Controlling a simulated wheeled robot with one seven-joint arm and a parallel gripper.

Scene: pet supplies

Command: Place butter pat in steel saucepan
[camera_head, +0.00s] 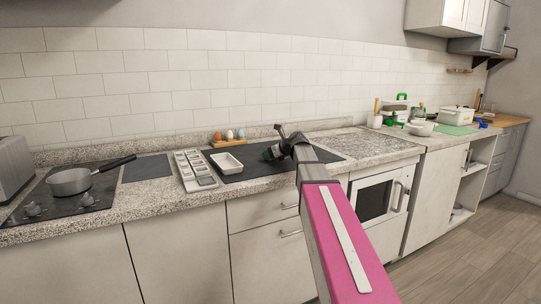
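The steel saucepan (70,182) stands upright on the black hob at the left, its dark handle pointing right and back. My arm reaches from the bottom of the view to the dark mat right of the middle. My gripper (280,150) is at its far end, low over the mat and far to the right of the saucepan. It is small and partly hidden by my arm, so its fingers and anything between them cannot be made out. I cannot pick out the butter pat. A small white dish (228,161) lies on the mat left of my gripper; its contents are unclear.
A pale compartment tray (187,172) lies between the saucepan and the dish. Several egg-like objects stand on a wooden holder (228,143) behind the dish. A toaster (14,164) stands at far left. A dark board (147,168) right of the hob is bare.

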